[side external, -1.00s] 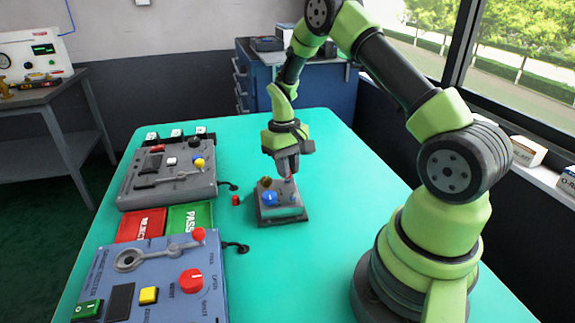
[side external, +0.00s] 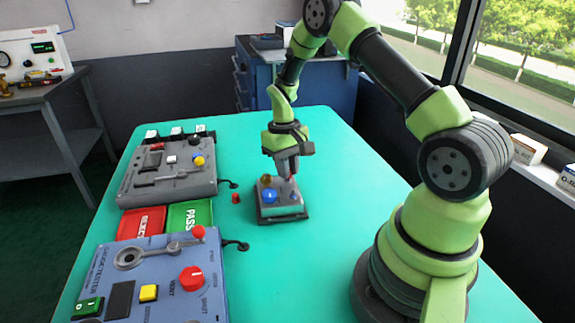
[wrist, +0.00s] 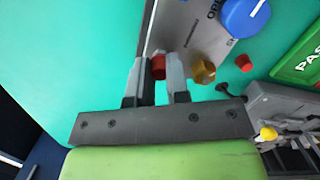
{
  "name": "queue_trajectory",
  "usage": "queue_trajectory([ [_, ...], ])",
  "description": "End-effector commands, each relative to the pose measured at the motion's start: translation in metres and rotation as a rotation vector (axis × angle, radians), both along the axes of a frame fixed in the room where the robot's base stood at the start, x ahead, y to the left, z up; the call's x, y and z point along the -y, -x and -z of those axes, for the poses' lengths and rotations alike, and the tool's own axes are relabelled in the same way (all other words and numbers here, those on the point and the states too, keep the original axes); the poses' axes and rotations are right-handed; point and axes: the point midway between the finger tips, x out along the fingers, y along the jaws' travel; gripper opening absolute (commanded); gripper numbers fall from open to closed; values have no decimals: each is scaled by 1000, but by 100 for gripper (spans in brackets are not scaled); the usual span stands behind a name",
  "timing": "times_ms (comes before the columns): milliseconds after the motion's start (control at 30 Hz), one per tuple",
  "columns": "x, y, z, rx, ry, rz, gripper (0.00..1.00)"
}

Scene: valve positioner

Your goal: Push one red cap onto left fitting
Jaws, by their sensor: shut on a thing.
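The grey valve positioner (side external: 288,211) sits on the teal table with a blue dial (side external: 269,196) on its top. My gripper (side external: 287,176) points down over its far side. In the wrist view my gripper (wrist: 156,75) is shut on a red cap (wrist: 158,66), held between the fingertips by the positioner's plate (wrist: 185,30). I cannot tell whether the cap touches a fitting, as the fingers hide what lies beneath it. A brass fitting (wrist: 203,71) without a cap stands beside the fingers; it also shows in the side view (side external: 265,181).
A second red cap (side external: 236,199) lies on the table left of the positioner. A grey control box (side external: 167,176), red and green cards (side external: 190,215) and a blue tester box (side external: 150,285) stand farther left. The table right of the positioner is clear.

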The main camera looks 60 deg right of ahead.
Motion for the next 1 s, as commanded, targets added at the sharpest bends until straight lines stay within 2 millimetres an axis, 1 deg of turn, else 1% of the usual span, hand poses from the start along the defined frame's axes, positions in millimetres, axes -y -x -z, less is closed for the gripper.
queue_trajectory([
  [267,0,0,4,0,0,1,0],
  [300,0,0,4,0,0,1,23],
  [367,0,0,4,0,0,1,37],
  [400,0,0,4,0,0,1,46],
  [667,0,0,4,0,0,1,46],
  [767,1,-1,-2,3,1,0,46],
  [867,1,-3,-16,4,2,2,46],
  [1000,3,-6,-45,5,2,1,46],
])
